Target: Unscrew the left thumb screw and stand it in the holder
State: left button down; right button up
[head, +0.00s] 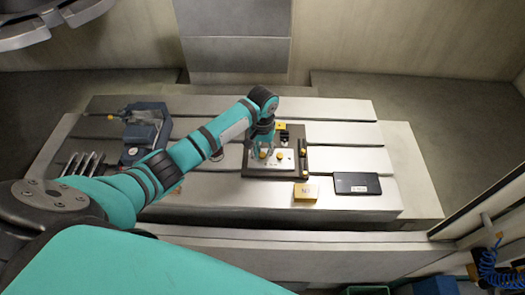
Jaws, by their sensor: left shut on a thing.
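The mould base (285,170) is a pale plate on a dark base, lying on the slotted table. My left gripper (263,150) points down over its left part and is shut on a yellow-headed thumb screw (263,155), the left one. The fingers hide much of it, and I cannot tell whether it is still threaded in. Another yellow knob (279,155) shows on the plate to its right. A dark strip (302,147) with a yellow spot stands along the plate's right edge; I cannot tell whether it is the holder. My right gripper is not in view.
A blue-grey vise (147,127) stands at the left. The table (345,145) is clear at the back right.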

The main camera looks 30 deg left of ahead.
pick_arm(q)
jog(key=n, duration=0.3)
jog(key=shift+n, duration=0.3)
jog(key=n, duration=0.4)
jog(key=c, duration=1.1)
grip_release()
jog(key=shift+o, duration=0.2)
jog(key=shift+r, duration=0.1)
